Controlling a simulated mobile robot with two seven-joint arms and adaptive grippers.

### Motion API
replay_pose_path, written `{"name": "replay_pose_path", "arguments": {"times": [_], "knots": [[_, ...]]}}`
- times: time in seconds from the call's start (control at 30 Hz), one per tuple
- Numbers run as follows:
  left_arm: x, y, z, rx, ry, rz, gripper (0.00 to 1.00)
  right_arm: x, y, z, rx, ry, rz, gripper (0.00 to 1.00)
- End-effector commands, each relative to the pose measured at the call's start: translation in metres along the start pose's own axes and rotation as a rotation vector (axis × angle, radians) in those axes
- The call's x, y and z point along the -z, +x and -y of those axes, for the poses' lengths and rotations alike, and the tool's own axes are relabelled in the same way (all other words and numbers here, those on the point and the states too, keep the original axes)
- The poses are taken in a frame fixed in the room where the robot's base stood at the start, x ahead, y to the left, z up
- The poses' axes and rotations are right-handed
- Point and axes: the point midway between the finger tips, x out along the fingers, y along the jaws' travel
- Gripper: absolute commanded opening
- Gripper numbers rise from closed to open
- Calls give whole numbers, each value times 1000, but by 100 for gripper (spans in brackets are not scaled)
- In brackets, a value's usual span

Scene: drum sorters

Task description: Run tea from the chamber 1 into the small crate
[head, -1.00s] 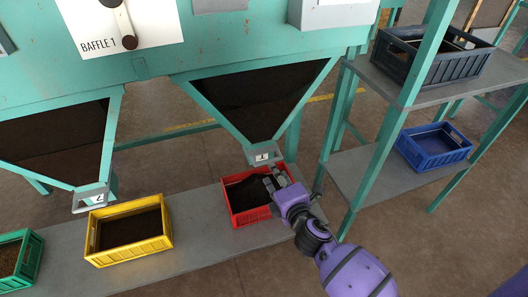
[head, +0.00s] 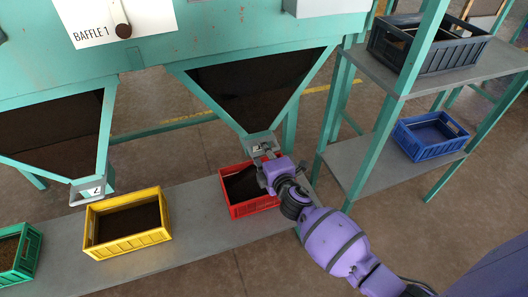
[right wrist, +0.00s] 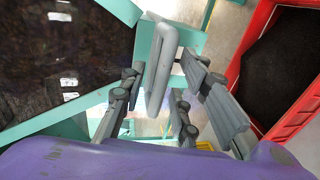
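The right-hand chamber (head: 255,85) is a teal-framed hopper holding dark tea. It narrows to a grey spout (head: 259,143) with a number plate that is hard to read. A red crate (head: 238,210) with dark tea inside stands on the bench below it. My right gripper (head: 266,165) is at the spout, above the crate's back right part. In the right wrist view its fingers (right wrist: 163,88) are apart, with a pale grey bar-shaped handle (right wrist: 161,62) between them and gaps showing beside it. My left gripper is out of view. I cannot tell which crate is the small one.
A yellow crate (head: 127,242) and a green crate (head: 33,255) stand along the grey bench (head: 190,235). A second hopper, marked 2 (head: 97,190), hangs at left. At right, a shelf rack holds a blue crate (head: 432,150) below and a dark crate (head: 425,66) above.

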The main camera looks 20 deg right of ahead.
Motion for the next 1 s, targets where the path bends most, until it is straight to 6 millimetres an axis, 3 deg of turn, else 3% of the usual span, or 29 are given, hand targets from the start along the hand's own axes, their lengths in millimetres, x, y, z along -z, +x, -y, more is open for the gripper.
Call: {"name": "replay_pose_path", "arguments": {"times": [0.07, 0.3, 0.63, 0.87, 1.0], "knots": [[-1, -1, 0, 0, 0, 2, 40, 0, 0, 0, 0, 0, 0, 29], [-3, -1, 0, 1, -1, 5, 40, 0, 0, 0, 0, 1, 0, 0], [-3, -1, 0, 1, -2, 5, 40, 0, -1, 0, 0, 1, 0, 0], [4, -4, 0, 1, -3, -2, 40, 1, -22, 3, 0, 4, -1, 0], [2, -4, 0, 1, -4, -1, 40, 0, -23, 5, 0, 2, -1, 0]]}}
